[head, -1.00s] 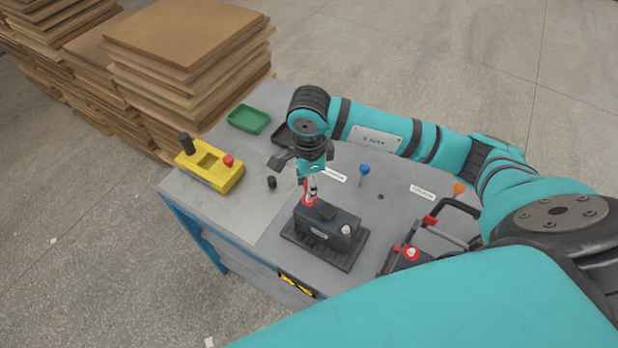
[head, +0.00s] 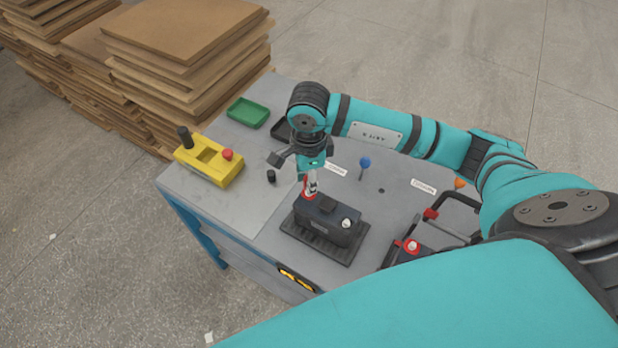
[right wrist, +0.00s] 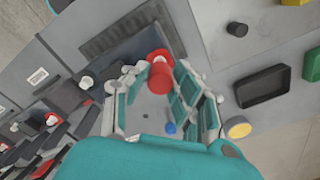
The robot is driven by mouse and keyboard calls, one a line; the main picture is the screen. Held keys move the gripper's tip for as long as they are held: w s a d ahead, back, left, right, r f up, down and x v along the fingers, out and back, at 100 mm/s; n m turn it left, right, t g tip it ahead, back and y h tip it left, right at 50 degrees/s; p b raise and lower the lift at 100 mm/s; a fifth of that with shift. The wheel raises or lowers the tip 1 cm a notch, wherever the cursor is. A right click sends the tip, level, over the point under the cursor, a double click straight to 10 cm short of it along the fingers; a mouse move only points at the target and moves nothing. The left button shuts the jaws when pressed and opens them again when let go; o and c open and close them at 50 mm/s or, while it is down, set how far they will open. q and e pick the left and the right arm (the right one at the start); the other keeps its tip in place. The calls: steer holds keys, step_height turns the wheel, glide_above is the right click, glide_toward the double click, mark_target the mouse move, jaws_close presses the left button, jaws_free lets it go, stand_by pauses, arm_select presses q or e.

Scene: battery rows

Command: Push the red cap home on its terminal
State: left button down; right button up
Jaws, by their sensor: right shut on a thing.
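The black battery (head: 325,222) sits on a dark ribbed mat on the table. It also shows in the right wrist view (right wrist: 125,32). The red cap (head: 308,189) is at the battery's left terminal, under my right gripper (head: 311,184). In the right wrist view the red cap (right wrist: 161,76) lies between the fingertips of my right gripper (right wrist: 160,88), which is shut on it. The fingers partly hide the cap and the terminal, so I cannot tell how far down it sits. The other terminal (head: 346,223) is pale and bare. My left gripper is out of view.
A second battery with a red-ringed terminal (head: 411,246) stands at the right. A yellow control box (head: 208,168), a small black knob (head: 271,176), a green tray (head: 247,113) and a blue-topped pin (head: 365,162) stand around. Board stacks (head: 185,60) rise behind the table.

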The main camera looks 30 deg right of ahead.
steer(key=shift+b, duration=0.3)
stand_by(0.9)
steer(key=shift+f+b, duration=1.5)
steer(key=shift+b, duration=0.35)
stand_by(1.3)
steer(key=o, duration=0.9)
steer(key=shift+c, duration=0.2)
steer(key=shift+o, duration=0.4)
steer(key=o, duration=0.4)
steer(key=shift+r+p, duration=1.8)
steer(key=shift+r, duration=1.75)
